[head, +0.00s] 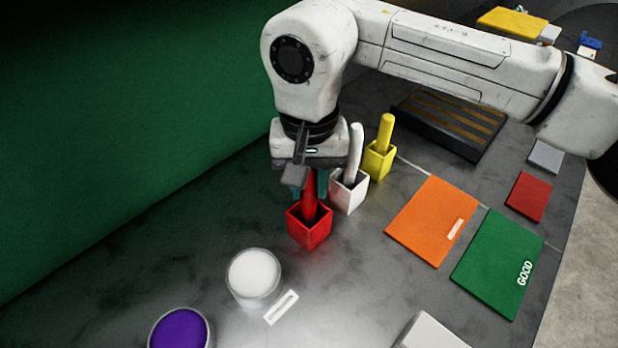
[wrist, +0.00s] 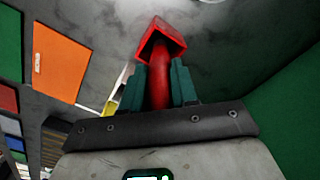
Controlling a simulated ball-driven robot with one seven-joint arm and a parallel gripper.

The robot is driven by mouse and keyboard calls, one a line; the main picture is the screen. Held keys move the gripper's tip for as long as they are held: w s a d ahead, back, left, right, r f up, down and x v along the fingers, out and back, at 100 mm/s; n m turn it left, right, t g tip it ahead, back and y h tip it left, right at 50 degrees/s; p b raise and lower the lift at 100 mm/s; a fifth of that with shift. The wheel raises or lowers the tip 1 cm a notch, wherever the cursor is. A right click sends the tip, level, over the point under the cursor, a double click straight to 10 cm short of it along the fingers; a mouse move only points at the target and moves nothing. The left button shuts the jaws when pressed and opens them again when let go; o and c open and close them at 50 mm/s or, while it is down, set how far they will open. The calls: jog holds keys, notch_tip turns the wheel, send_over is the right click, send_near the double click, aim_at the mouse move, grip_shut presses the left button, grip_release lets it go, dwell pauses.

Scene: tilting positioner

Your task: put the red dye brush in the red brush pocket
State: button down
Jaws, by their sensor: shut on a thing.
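The red dye brush (head: 310,197) is upright, with its lower end inside the red brush pocket (head: 309,236), a square open-topped box on the dark table. My gripper (head: 309,184) is directly above the pocket, shut on the upper part of the brush. In the wrist view the two teal fingers of my gripper (wrist: 159,88) flank the red brush (wrist: 160,82), which runs into the mouth of the red pocket (wrist: 163,38). The lower end of the brush is hidden by the pocket walls, so I cannot tell if it touches the bottom.
A white pocket (head: 349,193) with a white brush stands close behind at right, then a yellow pocket (head: 379,161) with a yellow brush. A white-filled jar (head: 254,276) and a purple-filled jar (head: 181,329) are in front. Orange (head: 432,220) and green (head: 498,262) mats lie right.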

jog(key=shift+f, duration=0.1)
jog(key=c, duration=0.9)
grip_release()
jog(key=shift+o, duration=0.2)
notch_tip(320, 180, up, 12)
jog(key=shift+r, duration=0.15)
